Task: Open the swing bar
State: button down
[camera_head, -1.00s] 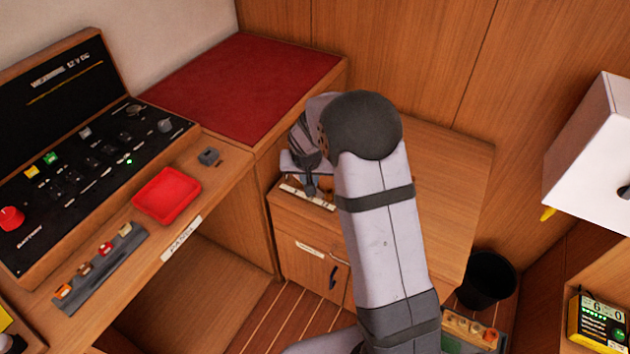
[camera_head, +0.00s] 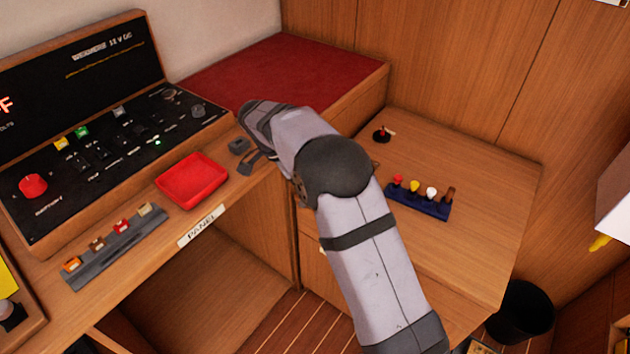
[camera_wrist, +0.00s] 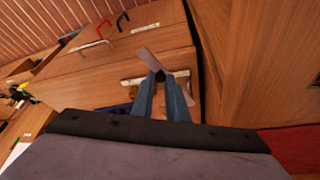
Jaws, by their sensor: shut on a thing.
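My gripper (camera_wrist: 162,80) is shut in the wrist view, with its two blue-grey fingers close together on a small dark part of a pale bar. This bar, which looks like the swing bar (camera_wrist: 148,59), lies aslant across the fingertips, over a wooden face with a pale label (camera_wrist: 130,83). In the head view my gripper (camera_head: 250,165) shows at the left end of my arm, beside the panel desk's right edge. The bar is hidden there. I cannot tell how far it is turned.
In the head view, a red tray (camera_head: 191,181) and a small grey block (camera_head: 238,146) sit on the panel desk. A blue rack of coloured pegs (camera_head: 417,202) stands on the cabinet top. A black bin (camera_head: 523,312) stands at the lower right.

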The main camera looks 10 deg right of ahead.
jog(key=shift+w+a+m+g+p, duration=0.25)
jog(key=shift+w+a+m+p, duration=0.15)
jog(key=shift+a+m+p, duration=0.3)
jog(key=shift+w+a+m+g+p, duration=0.25)
jog(key=shift+w+a+m+p, duration=0.15)
jog(key=shift+a+m+p, duration=0.25)
jog(key=shift+d, duration=0.1)
jog(key=c, duration=1.7)
grip_release()
jog(key=shift+w, duration=0.1)
jog(key=shift+d, duration=0.1)
